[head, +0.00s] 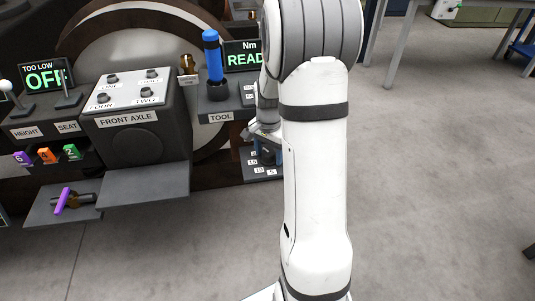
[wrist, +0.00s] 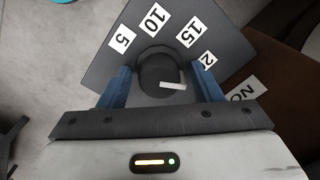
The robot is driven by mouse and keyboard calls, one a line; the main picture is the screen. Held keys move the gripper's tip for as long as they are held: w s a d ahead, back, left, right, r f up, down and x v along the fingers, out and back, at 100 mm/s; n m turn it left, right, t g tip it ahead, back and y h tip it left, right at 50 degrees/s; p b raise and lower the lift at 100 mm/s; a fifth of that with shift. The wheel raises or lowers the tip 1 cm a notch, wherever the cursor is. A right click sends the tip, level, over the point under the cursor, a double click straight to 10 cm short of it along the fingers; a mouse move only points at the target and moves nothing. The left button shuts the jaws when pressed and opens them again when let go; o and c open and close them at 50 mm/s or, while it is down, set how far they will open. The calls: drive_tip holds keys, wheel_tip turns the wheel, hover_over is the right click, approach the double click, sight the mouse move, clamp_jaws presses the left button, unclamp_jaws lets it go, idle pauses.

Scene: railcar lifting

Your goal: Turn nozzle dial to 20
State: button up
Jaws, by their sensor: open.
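The nozzle dial (wrist: 155,70) is a dark round knob on a dark square plate (wrist: 180,30) with white labels 5, 10, 15 and a partly covered one starting with 2. A white pointer mark (wrist: 173,87) on the knob points to the right in the wrist view, toward the right finger. My gripper (wrist: 161,72) is open, with one blue finger on each side of the knob. A gap shows at the left finger; contact at the right is unclear. In the head view my gripper (head: 266,138) is at the dial plate (head: 262,173), partly hidden by my arm.
Left of the dial stand the TOOL stand (head: 220,117) with a blue-handled tool (head: 213,58), the FRONT AXLE box (head: 140,125), and a READY screen (head: 242,58). A shelf (head: 45,212) holds a purple-handled part (head: 66,200).

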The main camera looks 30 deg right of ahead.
sight(269, 152)
drive_tip(key=shift+c, duration=0.2)
drive_tip(key=c, duration=1)
drive_tip(key=shift+o, duration=0.2)
drive_tip(key=shift+r+n+p, duration=0.15)
drive_tip(key=shift+n+p, duration=0.3)
drive_tip(key=shift+n, duration=0.35)
drive_tip(key=o, duration=1)
wheel_tip(269, 152, up, 8)
drive_tip(key=p, duration=0.3)
drive_tip(key=shift+f, duration=0.2)
